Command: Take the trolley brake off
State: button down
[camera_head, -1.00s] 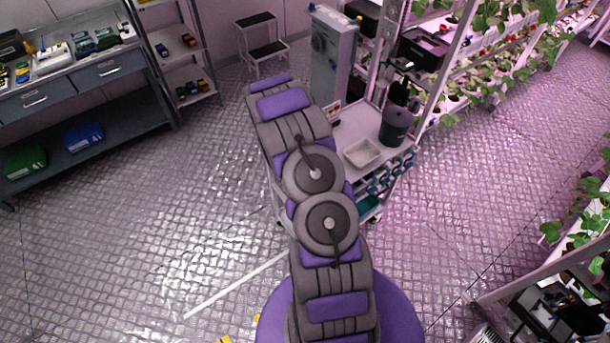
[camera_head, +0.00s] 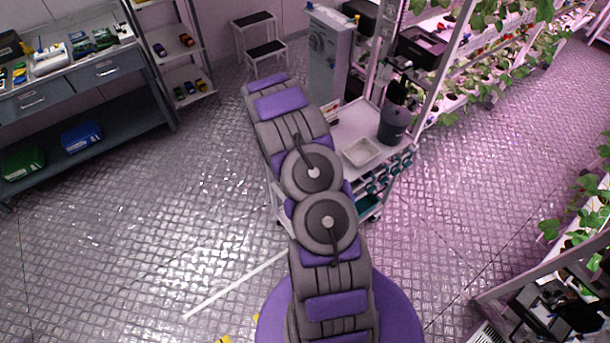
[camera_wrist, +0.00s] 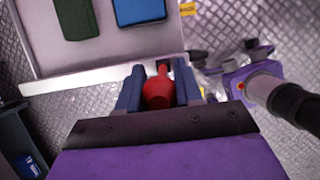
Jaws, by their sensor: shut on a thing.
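The trolley (camera_head: 345,131) stands beyond my arm in the head view, its left side hidden by the arm. Its pale top carries a white tray and a dark bucket. In the wrist view, my gripper (camera_wrist: 160,76) has its two blue fingers closed on a red knob-like part (camera_wrist: 158,93), which looks like the brake lever. The red part sits between the fingers, beside the edge of a pale panel (camera_wrist: 105,58) that looks like part of the trolley. My gripper is hidden behind the arm in the head view.
A step stool (camera_head: 262,49) and a grey cabinet (camera_head: 328,60) stand behind the trolley. A workbench (camera_head: 90,75) is at the left and plant racks (camera_head: 470,70) at the right. Open floor (camera_head: 130,220) lies left of my arm.

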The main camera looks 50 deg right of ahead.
jog(key=shift+s+a+f, duration=0.1)
jog(key=shift+s+f, duration=0.05)
jog(key=shift+f, duration=0.05)
jog(key=c, duration=1.1)
grip_release()
jog(key=shift+c, duration=0.2)
jog(key=shift+o, duration=1.8)
jog(key=shift+d, duration=0.3)
jog(key=shift+w+a+r, duration=0.2)
jog(key=shift+w+r, duration=0.05)
jog(key=shift+r, duration=0.1)
jog(key=v, duration=1.6)
jog(key=shift+r, duration=0.25)
